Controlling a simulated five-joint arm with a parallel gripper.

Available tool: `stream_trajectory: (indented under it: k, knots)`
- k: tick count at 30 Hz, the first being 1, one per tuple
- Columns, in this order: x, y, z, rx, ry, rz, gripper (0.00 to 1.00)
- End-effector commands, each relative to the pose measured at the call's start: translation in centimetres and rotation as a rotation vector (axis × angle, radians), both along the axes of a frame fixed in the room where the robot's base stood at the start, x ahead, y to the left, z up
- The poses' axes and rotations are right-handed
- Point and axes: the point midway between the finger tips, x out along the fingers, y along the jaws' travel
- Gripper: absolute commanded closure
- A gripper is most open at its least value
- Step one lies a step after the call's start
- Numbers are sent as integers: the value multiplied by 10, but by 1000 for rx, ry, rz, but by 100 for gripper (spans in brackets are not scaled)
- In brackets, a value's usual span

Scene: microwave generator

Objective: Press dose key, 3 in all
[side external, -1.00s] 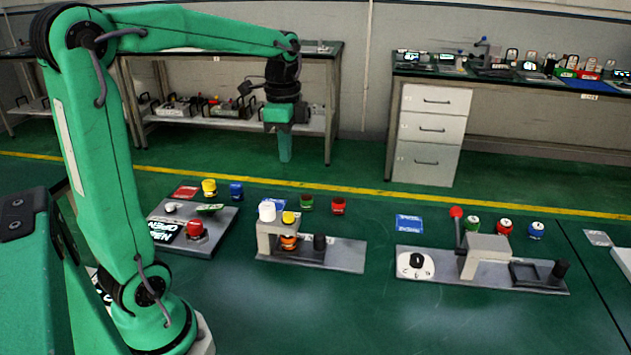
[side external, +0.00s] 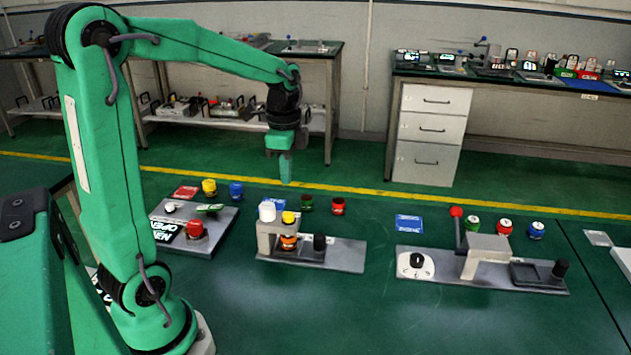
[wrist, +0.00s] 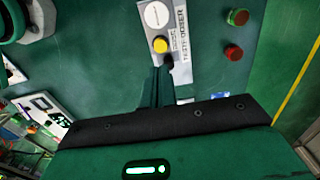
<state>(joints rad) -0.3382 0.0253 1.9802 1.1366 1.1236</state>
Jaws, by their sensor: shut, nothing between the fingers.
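The doser station (side external: 345,256) stands mid-bench in the side view, with a raised grey head. A yellow round key (side external: 289,217), which looks like the dose key, sits on the head beside a white cylinder (side external: 267,211). In the wrist view the yellow key (wrist: 160,45) lies between the white round top (wrist: 157,14) and my fingertips. My gripper (side external: 286,182) is shut and empty, pointing down above the yellow key and apart from it. In the wrist view my gripper (wrist: 158,70) appears just below the key. An orange-banded jar (side external: 288,242) is under the head, partly hidden.
A black knob (side external: 319,243) stands on the doser's base. Green (side external: 306,204) and red (side external: 338,206) jars stand behind it. A station with a red button (side external: 195,229) is to the left; one with a red-balled lever (side external: 456,212) is to the right. The front bench is clear.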

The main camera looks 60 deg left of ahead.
Motion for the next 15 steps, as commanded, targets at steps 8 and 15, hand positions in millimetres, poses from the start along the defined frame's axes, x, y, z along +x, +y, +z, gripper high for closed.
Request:
stream_trajectory:
  k: [8, 15]
  knots:
    - [0, 0, -44, -1, 4, 0, 100]
    - [0, 0, -74, -1, 3, 0, 100]
